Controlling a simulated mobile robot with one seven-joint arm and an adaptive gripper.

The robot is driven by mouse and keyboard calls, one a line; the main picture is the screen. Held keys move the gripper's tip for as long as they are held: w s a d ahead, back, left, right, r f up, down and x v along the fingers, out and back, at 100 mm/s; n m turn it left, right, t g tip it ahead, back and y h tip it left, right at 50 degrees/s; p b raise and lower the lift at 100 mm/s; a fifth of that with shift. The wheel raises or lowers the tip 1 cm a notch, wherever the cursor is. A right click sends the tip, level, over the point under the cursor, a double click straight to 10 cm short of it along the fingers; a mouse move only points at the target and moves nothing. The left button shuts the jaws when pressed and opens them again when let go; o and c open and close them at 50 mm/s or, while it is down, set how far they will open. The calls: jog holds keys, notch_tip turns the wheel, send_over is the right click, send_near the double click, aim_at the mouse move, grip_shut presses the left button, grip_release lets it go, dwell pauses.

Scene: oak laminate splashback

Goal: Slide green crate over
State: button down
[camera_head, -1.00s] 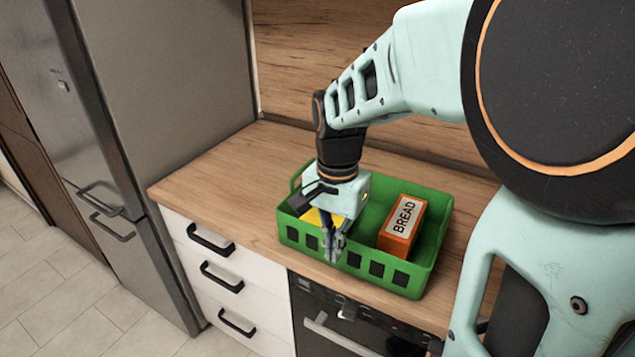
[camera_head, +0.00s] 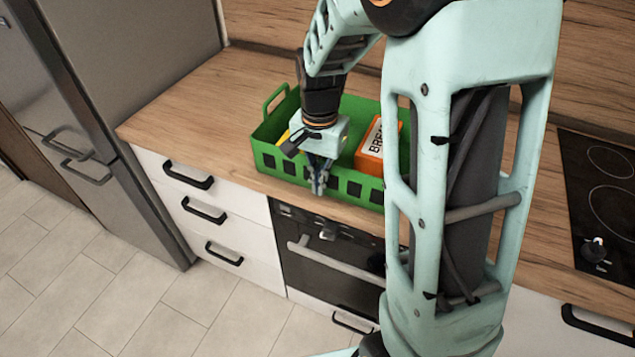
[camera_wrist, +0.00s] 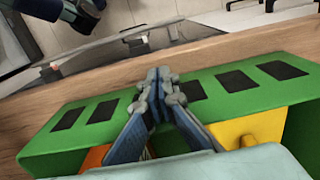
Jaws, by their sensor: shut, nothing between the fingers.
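The green crate (camera_head: 279,155) stands on the wooden counter, with a row of dark openings along its front wall. It also shows in the wrist view (camera_wrist: 213,90). An orange box marked BREAD (camera_head: 370,160) is inside at the right, partly hidden by my arm. A yellow thing (camera_head: 285,138) is inside at the left, mostly hidden behind my gripper; it shows better in the wrist view (camera_wrist: 255,128). My gripper (camera_head: 318,188) is shut and empty, pointing down at the crate's front wall. I cannot tell whether the fingers touch the wall. My arm hides the crate's right end.
The counter (camera_head: 190,105) is clear to the left of the crate, up to the fridge (camera_head: 150,60). An oven (camera_head: 330,255) and white drawers (camera_head: 210,215) are below. A dark hob (camera_head: 600,200) is at the right. The wooden splashback (camera_head: 270,20) is behind.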

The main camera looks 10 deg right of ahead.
jog(key=p, duration=0.2)
send_over(343, 155)
jog(key=shift+d, duration=0.1)
jog(key=shift+s, duration=0.1)
dwell(0.4)
